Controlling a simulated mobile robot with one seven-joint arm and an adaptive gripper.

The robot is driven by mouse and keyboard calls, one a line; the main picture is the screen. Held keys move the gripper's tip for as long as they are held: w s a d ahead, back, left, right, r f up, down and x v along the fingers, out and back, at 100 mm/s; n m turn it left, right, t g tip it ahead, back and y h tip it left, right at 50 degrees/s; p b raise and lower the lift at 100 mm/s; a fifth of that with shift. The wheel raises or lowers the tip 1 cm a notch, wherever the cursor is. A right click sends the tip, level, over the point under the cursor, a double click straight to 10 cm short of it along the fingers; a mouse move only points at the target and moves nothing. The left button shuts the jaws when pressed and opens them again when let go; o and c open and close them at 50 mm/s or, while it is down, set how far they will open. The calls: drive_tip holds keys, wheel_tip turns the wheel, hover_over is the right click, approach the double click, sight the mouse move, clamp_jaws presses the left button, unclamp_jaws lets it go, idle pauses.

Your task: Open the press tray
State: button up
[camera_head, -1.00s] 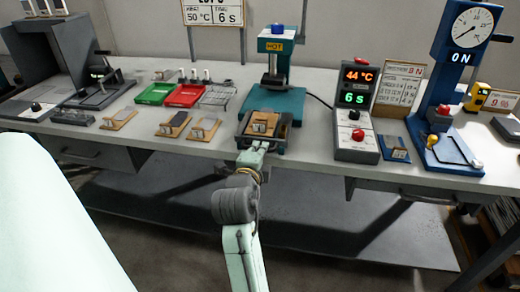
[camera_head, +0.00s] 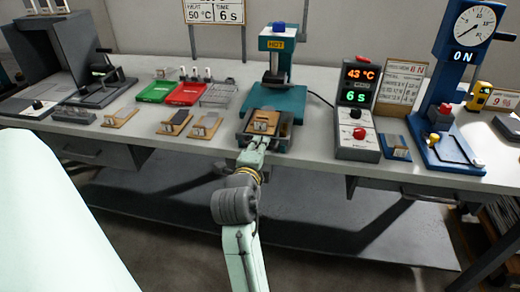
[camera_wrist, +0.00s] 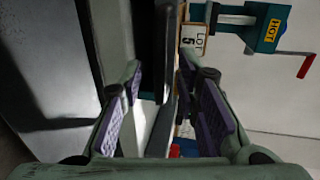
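The teal press (camera_head: 277,46) with a HOT label stands at the back of the bench; it also shows in the wrist view (camera_wrist: 268,28). The dark grey press tray (camera_head: 285,141) lies in front of its teal base, with a brown wooden piece (camera_head: 265,121) in it. My gripper (camera_head: 255,146) is at the tray's front edge, left of its middle. In the wrist view my gripper (camera_wrist: 160,80) has its purple-padded fingers apart, with a dark bar between them. A gap shows beside the bar; I cannot tell whether either finger touches it.
A control box (camera_head: 357,120) with displays reading 43 °C and 6 s stands right of the press. A blue gauge stand (camera_head: 445,100) is farther right. Green (camera_head: 156,91) and red (camera_head: 187,94) trays, a wire rack (camera_head: 217,95) and small wooden holders (camera_head: 206,126) lie left.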

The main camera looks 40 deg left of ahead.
drive_tip(key=v, duration=0.7)
idle(0.4)
